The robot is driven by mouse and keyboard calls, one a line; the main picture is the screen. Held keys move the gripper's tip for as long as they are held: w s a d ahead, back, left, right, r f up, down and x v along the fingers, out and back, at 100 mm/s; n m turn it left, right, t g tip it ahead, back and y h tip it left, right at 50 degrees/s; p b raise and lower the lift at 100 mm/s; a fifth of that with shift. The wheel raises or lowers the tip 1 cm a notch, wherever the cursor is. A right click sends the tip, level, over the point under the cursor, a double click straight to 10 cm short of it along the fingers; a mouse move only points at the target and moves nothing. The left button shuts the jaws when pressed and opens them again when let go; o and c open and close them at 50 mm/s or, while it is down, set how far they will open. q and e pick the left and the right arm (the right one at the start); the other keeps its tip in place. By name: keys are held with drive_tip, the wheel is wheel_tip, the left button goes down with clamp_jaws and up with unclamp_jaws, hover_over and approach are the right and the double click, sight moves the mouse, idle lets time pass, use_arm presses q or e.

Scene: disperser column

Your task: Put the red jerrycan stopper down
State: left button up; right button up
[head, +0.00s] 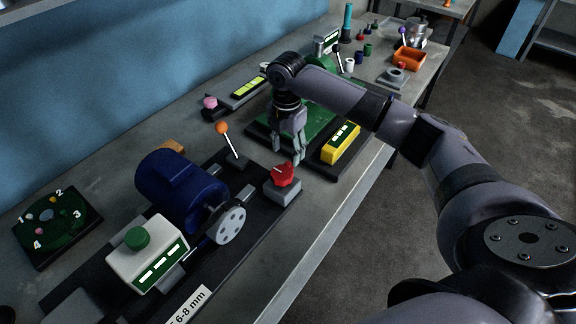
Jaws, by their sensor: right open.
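The red jerrycan stopper (283,174) rests on a small grey block (283,191) at the end of the dark base plate, near the middle of the bench. My right gripper (289,157) points down just above and behind the stopper. Its fingers are apart and I see nothing held between them. One fingertip is very close to the top of the stopper; I cannot tell whether they touch. My left gripper is out of view.
A lever with an orange knob (222,128) stands left of the stopper. A blue motor (180,187) and a white box with a green button (146,253) lie nearer. A yellow display unit (341,143) sits right of the gripper. An orange bin (408,59) stands farther back.

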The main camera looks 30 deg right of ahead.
sight(288, 163)
drive_tip(key=shift+f, duration=0.25)
drive_tip(key=f, duration=0.1)
drive_tip(key=f+p, duration=0.1)
drive_tip(key=f, duration=0.1)
drive_tip(key=f+p, duration=0.1)
drive_tip(key=shift+s+f, duration=0.2)
drive_tip(key=shift+s, duration=0.05)
drive_tip(key=shift+f, duration=0.25)
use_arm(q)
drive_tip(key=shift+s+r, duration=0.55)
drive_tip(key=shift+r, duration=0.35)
use_arm(e)
drive_tip(key=shift+c, duration=0.4)
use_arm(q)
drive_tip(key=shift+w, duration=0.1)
use_arm(e)
drive_tip(key=c, duration=0.9)
drive_tip(key=shift+r, duration=0.1)
